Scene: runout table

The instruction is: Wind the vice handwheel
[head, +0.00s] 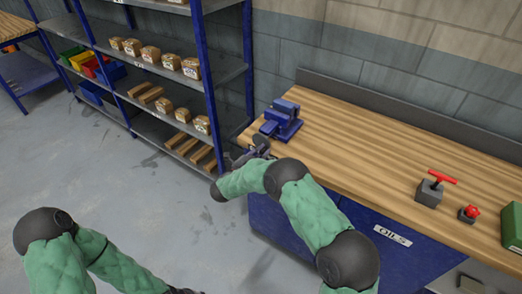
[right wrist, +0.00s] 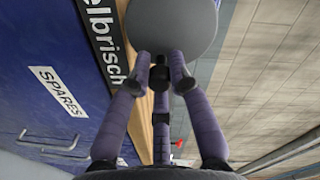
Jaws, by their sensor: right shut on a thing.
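The blue vice (head: 282,122) stands on the left end of the wooden workbench. Its dark handwheel (head: 261,141) is on the side facing me; in the right wrist view it is a large grey disc (right wrist: 172,25) ahead of the fingers. My right gripper (head: 250,154) is at the handwheel. In the right wrist view my right gripper (right wrist: 160,78) has its purple fingers on both sides of a small black handle (right wrist: 160,72) at the wheel, shut on it. The fingers partly hide the handle.
The workbench (head: 375,150) has a blue cabinet below. A grey block with a red T-handle (head: 430,190), a red knob (head: 469,213) and a green box (head: 513,227) stand on its right part. A blue shelf rack (head: 200,60) with boxes stands left of the bench.

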